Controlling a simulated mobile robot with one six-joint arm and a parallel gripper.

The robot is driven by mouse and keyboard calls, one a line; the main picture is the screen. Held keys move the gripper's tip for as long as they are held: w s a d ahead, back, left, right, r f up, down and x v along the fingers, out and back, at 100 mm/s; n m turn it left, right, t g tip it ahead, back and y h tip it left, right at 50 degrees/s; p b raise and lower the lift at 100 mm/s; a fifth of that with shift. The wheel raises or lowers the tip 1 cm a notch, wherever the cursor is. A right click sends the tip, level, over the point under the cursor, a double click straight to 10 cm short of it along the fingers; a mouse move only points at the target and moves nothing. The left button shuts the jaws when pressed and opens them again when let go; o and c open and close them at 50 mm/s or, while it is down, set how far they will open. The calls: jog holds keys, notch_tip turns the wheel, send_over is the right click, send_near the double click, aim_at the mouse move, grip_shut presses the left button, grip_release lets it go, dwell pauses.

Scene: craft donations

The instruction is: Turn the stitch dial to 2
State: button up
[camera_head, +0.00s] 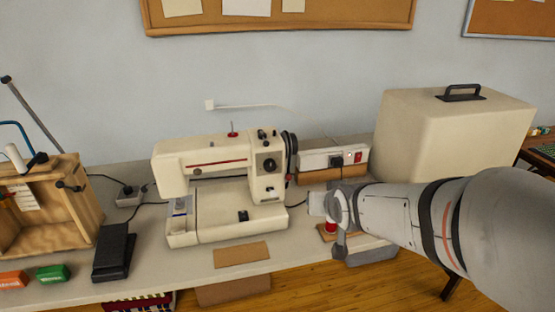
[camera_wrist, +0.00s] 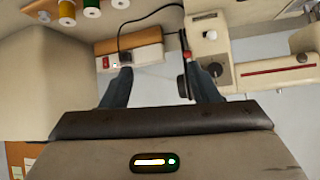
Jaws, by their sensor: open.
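A cream sewing machine (camera_head: 205,157) stands on the table, left of centre in the head view. Its black round stitch dial (camera_head: 269,165) is on the front of the right-hand column; the number it points to is too small to read. The wrist view is upside down and shows the dial (camera_wrist: 215,69) just beyond the tip of the right-hand finger. My gripper (camera_wrist: 160,75) is open with nothing between its fingers. In the head view my gripper (camera_head: 328,218) is to the right of the machine and apart from it, partly hidden by my own wrist.
A white box with a red switch (camera_head: 335,158) stands behind, with a black cable. A large cream case (camera_head: 430,130) is at the right. A black pedal (camera_head: 115,250), a wooden box (camera_head: 80,190) and a cardboard piece (camera_head: 241,254) lie left and front. Thread spools (camera_wrist: 67,12) show in the wrist view.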

jog(key=w+a+f+t+y+b, duration=0.2)
jog(key=w+a+f+t+b, duration=0.1)
jog(key=w+a, duration=0.25)
jog(key=n+t+y+b, duration=0.1)
jog(key=t+y+b, duration=0.1)
jog(key=t+b, duration=0.2)
send_near(271, 168)
jog(key=x, duration=0.8)
jog(key=shift+w+p, duration=0.2)
jog(key=shift+p, duration=0.2)
jog(key=shift+c, duration=0.3)
jog(key=c, duration=0.9)
